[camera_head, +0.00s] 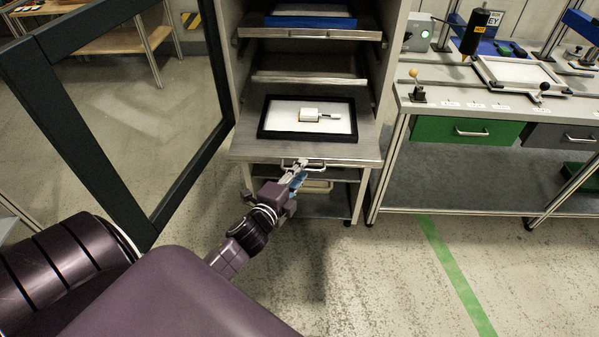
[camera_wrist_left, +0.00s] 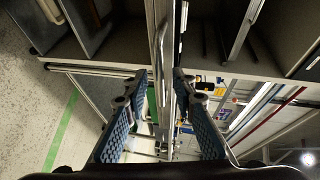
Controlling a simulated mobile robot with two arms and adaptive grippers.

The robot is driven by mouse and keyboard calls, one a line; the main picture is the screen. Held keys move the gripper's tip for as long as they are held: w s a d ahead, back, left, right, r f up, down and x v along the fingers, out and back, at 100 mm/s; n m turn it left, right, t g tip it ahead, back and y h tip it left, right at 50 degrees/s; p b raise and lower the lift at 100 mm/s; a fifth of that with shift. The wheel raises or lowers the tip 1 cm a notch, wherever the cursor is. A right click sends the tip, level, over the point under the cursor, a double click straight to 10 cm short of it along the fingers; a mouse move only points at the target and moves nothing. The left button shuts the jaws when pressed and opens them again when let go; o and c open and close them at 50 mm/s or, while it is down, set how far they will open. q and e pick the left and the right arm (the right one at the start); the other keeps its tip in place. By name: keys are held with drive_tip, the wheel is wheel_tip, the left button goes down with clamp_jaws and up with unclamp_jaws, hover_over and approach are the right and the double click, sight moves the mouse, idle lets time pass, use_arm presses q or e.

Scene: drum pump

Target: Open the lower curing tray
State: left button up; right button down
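The lower curing tray (camera_head: 240,148) is a grey metal drawer in the tall cabinet and juts out past the cabinet front. A black-framed white panel with a small white part lies on it. Its bar handle (camera_head: 310,163) is on the front edge. My left gripper (camera_head: 298,170) is at this handle, below the tray's front edge. In the left wrist view the blue-padded fingers (camera_wrist_left: 160,80) stand apart, with the handle bar (camera_wrist_left: 158,50) running between them and gaps visible on both sides. My right gripper is not in view.
A higher shelf with a blue tray (camera_head: 310,20) and an empty middle shelf (camera_head: 305,77) are above. The dark-framed open cabinet door (camera_head: 190,165) stands left of my arm. A workbench with a green drawer (camera_head: 465,130) is at right. The floor in front is clear.

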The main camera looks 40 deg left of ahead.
use_arm(q)
drive_tip(key=v, duration=1.2)
idle(0.4)
drive_tip(key=s+d+f+n+g+h, duration=0.1)
drive_tip(key=s+d+f+n+g, duration=0.2)
drive_tip(key=f, duration=0.9)
drive_tip(key=s+d+f+n+g, duration=0.15)
drive_tip(key=s+f, duration=0.35)
drive_tip(key=f, duration=0.6)
drive_tip(key=s+d+f+n+g+h, duration=0.1)
drive_tip(key=s+d+f+n+g, duration=0.2)
drive_tip(key=f, duration=0.9)
drive_tip(key=s+f+n+g, duration=0.1)
drive_tip(key=s+f+g, duration=0.1)
drive_tip(key=s+f, duration=0.3)
drive_tip(key=s+d+f+n+g, duration=0.1)
drive_tip(key=s+f, duration=0.4)
drive_tip(key=s, duration=0.6)
drive_tip(key=s+d+f+n+g, duration=0.1)
drive_tip(key=s+f+n+g, duration=0.2)
drive_tip(key=s, duration=0.5)
wheel_tip(320, 180, down, 2)
drive_tip(key=shift+d+f+g, duration=0.2)
drive_tip(key=shift+d+g, duration=0.05)
drive_tip(key=shift+g, duration=0.3)
